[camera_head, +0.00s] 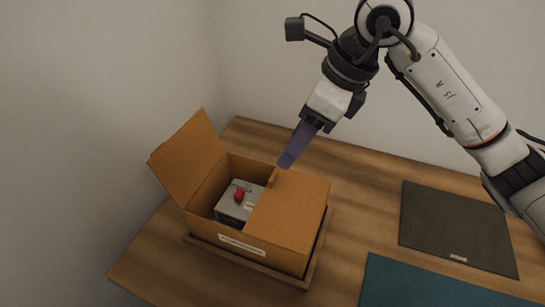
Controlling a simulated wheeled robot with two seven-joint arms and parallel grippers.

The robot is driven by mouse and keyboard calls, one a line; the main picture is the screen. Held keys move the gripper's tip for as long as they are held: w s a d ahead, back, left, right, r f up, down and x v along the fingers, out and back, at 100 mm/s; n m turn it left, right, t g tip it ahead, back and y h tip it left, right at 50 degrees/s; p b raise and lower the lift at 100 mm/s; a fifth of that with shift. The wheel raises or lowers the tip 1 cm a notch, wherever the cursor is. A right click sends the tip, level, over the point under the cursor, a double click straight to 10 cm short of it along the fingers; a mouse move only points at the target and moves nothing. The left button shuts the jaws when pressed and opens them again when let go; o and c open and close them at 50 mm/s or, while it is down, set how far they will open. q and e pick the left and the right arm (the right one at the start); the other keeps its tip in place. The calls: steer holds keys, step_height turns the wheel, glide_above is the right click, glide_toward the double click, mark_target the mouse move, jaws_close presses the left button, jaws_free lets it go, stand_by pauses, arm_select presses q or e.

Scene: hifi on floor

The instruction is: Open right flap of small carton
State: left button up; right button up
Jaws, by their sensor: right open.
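The small carton (210,229) is brown cardboard and stands in a shallow wooden tray (302,278) on the table. Its left flap (190,158) is raised and leans outward to the left. Its right flap (288,207) lies about flat over the right part of the opening. In the gap between the flaps a grey box with a red knob (239,197) shows inside; its right part is hidden under the flap. My right gripper (287,161) is open, pointing down-left. Its purple fingers are close to the rear left corner of the right flap; I cannot tell whether they touch. My left gripper is out of view.
The wooden table (351,208) carries a dark mat (455,228) at the right and a teal mat (415,284) at the front right. Plain walls stand behind and to the left. Bare wood shows between the carton and the mats.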

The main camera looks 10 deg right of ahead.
mark_target(274, 174)
steer(key=x, duration=0.9)
steer(key=shift+s+a+p, duration=0.15)
steer(key=shift+p, duration=0.2)
jaws_close()
